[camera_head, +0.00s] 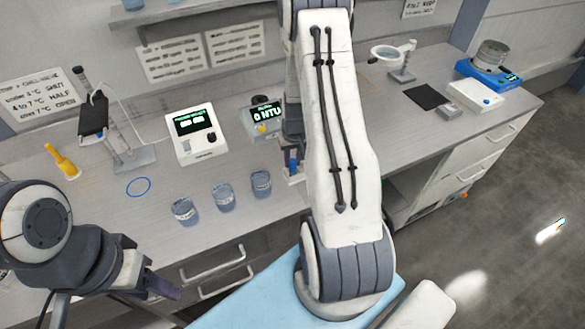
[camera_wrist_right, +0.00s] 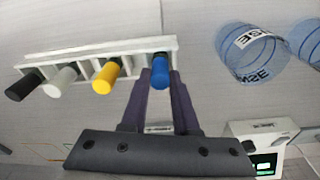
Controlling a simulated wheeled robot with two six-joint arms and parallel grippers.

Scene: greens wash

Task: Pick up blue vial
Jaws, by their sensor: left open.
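The blue vial (camera_wrist_right: 160,68) stands in the right end slot of a white rack (camera_wrist_right: 100,56) in the right wrist view. It also shows in the head view (camera_head: 292,161), beside my right arm. My right gripper (camera_wrist_right: 161,78) has its two dark fingers on either side of the blue vial. Any gap between them and the vial is too small to judge. In the head view my right arm hides this gripper and most of the rack. My left gripper (camera_head: 167,290) is open and empty, low at the left in front of the bench.
Black (camera_wrist_right: 24,85), white (camera_wrist_right: 60,82) and yellow (camera_wrist_right: 107,75) vials share the rack. Three glass beakers (camera_head: 222,197) stand along the bench front, left of the rack. A turbidity meter (camera_head: 262,118) is behind the rack. A blue ring (camera_head: 138,187) lies left of the beakers.

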